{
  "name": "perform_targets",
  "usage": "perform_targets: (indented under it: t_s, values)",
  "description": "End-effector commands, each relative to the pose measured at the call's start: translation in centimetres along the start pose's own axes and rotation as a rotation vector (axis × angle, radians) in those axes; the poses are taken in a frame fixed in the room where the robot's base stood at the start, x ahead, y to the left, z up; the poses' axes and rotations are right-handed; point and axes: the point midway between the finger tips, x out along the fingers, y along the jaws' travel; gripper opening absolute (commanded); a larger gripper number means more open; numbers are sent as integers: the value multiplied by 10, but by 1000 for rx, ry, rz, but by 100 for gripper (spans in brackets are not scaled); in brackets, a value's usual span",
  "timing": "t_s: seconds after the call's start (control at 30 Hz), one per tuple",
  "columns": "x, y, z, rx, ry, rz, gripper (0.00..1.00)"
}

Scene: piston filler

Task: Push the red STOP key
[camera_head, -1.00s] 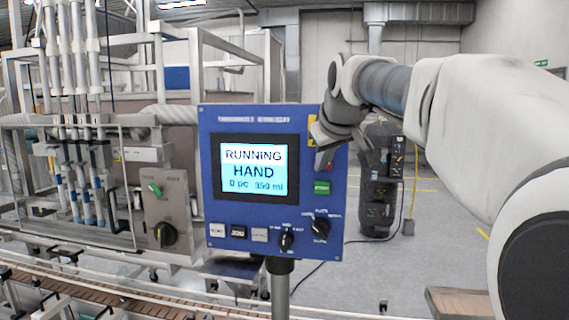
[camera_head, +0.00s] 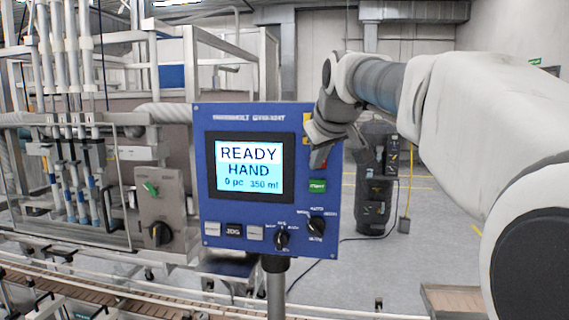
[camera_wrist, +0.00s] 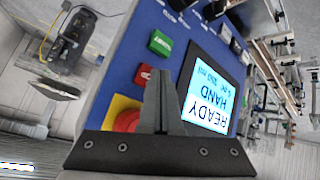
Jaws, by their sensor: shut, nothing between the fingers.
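The red STOP key (camera_wrist: 143,75) is on the blue control panel (camera_wrist: 118,82), below the green key (camera_wrist: 160,43) in the wrist view. In the head view the red key (camera_head: 318,160) is partly hidden by my gripper (camera_head: 324,150), above the green key (camera_head: 317,186). My gripper is shut and empty, its fingertips (camera_wrist: 158,76) at the panel, overlapping the edge of the red key. Whether they touch it cannot be told. The screen (camera_head: 248,168) reads READY, HAND, 0 pc, 350 ml.
A red mushroom button (camera_wrist: 127,121) on a yellow plate sits close to my fingers. Black rotary knobs (camera_head: 316,226) and small keys (camera_head: 233,230) line the panel's lower part. The filler frame and conveyor (camera_head: 110,294) stand to the left. Open floor lies to the right.

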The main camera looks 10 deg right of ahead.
Motion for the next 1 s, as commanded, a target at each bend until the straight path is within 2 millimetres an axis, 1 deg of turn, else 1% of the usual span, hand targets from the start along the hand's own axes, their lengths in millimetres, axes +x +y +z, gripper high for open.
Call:
perform_targets:
  t_s: [0.2,0.47,0.57,1.0]
  values:
    - [-6,-5,6,0,0,0,0]
    - [-7,-5,6,0,-1,0,0]
    - [-9,-8,8,0,-1,0,0]
    - [-38,-29,29,-1,0,-1,0]
